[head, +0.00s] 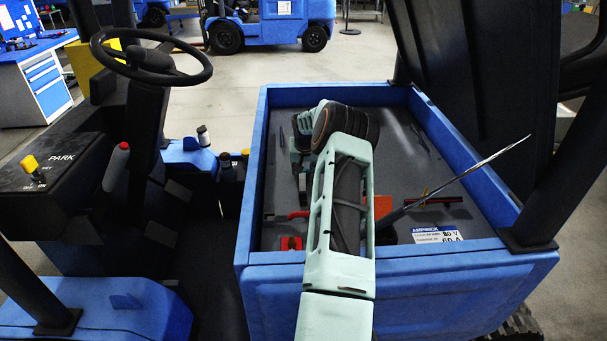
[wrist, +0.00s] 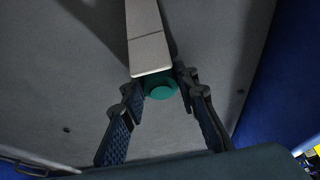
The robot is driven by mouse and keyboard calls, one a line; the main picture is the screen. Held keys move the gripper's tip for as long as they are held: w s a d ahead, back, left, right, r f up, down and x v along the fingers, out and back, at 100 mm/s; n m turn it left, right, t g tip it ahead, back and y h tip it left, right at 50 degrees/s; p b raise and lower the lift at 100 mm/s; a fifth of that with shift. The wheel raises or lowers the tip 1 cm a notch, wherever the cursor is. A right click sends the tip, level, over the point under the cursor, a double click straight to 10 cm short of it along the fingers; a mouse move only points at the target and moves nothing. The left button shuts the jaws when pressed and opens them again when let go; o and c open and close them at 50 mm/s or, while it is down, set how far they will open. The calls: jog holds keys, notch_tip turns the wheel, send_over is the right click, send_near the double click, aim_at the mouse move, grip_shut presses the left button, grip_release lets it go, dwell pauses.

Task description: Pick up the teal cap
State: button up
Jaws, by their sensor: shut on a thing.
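The teal cap (wrist: 160,91) is a small round piece between my gripper's two dark fingertips in the wrist view. My gripper (wrist: 158,87) is shut on it, with a fingertip on either side. A pale grey flat bar (wrist: 150,45) reaches down from the top of the wrist view and covers the cap's upper edge. In the head view my gripper hangs inside the blue-walled bay, partly hidden by my pale green arm. I cannot make out the cap in the head view.
The blue bay wall (head: 249,185) surrounds the dark floor. Red clamp (head: 291,243), red pieces (head: 384,206) and a label (head: 436,234) lie inside. A long thin rod (head: 465,172) slants over the right side. A steering wheel (head: 150,57) stands left.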

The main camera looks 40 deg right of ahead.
jog(key=shift+r, duration=0.6)
jog(key=s+a+r+b, duration=0.3)
jog(key=s+r, duration=0.8)
jog(key=s, duration=0.2)
jog(key=shift+s+a+r, duration=0.3)
jog(key=shift+r, duration=0.1)
jog(key=shift+f, duration=0.15)
jog(key=shift+f+b, duration=0.75)
jog(key=shift+f, duration=0.1)
